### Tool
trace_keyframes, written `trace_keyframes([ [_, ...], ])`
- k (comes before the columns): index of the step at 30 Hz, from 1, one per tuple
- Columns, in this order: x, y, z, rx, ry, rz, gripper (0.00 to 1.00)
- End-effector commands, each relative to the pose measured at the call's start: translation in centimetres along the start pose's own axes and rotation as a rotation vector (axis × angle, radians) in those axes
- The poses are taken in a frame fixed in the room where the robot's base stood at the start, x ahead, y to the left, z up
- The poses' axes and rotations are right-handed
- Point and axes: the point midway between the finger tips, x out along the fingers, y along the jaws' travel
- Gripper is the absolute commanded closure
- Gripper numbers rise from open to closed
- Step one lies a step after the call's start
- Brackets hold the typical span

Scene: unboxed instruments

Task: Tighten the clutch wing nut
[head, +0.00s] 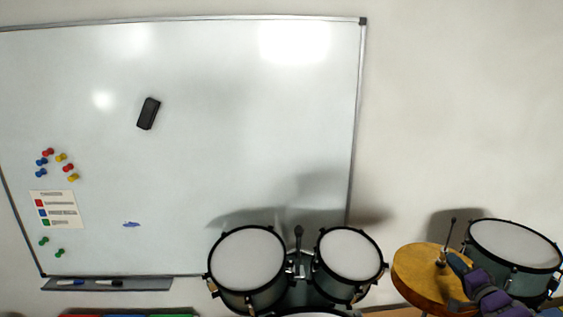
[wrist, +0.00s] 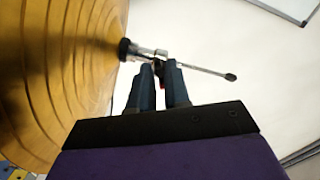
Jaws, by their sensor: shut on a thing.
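The yellow-gold hi-hat cymbal (head: 415,275) is at the lower right of the head view. It fills the left side of the wrist view (wrist: 50,75). A thin rod with a dark tip (head: 452,229) rises from its centre, and the rod also shows in the wrist view (wrist: 205,71). The silver clutch (wrist: 140,51) with a black collar sits on the rod against the cymbal. My gripper (wrist: 161,68) is shut at the clutch, on the small clutch wing nut, which its fingertips mostly hide. In the head view my gripper (head: 449,258) reaches the rod from the lower right.
Two mounted drums (head: 248,262) stand left of the cymbal, and another drum (head: 514,245) stands close behind my arm at right. A whiteboard (head: 230,130) with an eraser (head: 148,113) and pins hangs on the wall. The space above the rod is clear.

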Motion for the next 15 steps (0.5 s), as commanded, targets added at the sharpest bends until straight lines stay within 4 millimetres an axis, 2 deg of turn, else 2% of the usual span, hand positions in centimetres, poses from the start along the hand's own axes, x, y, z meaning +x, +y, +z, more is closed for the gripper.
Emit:
trace_keyframes([
  [9,-0.12,0.00,-0.28,0.020,0.006,0.000,1.00],
  [15,-0.14,-0.03,-0.29,0.229,0.007,0.000,1.00],
])
